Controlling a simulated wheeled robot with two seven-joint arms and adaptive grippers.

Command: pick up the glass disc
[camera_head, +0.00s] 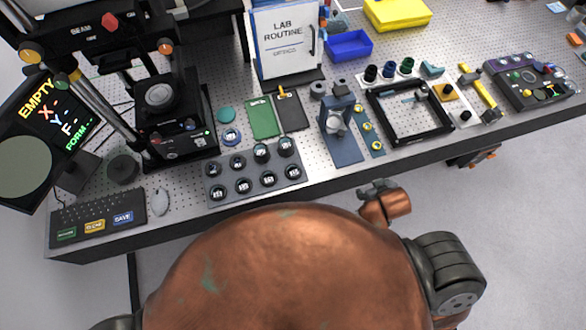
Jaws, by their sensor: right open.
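Several small round pieces could be the glass disc, and I cannot tell for sure which it is. A ring-like disc with a blue rim (231,137) lies flat on the perforated bench, just below a plain teal disc (226,115). A pale round piece (160,95) sits on the stage of the dark instrument at the left. My right gripper (376,187) is open at the bench's front edge, right of centre, far from these pieces. It is small and partly hidden by its own wrist. My left gripper is out of view.
A rack (254,184) of several dark round holders stands at the front, beside a mouse (161,202) and keyboard (97,219). A blue stand (345,149) and black square frame (409,112) lie right of centre. A sign (284,45) and blue bin (348,46) stand behind.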

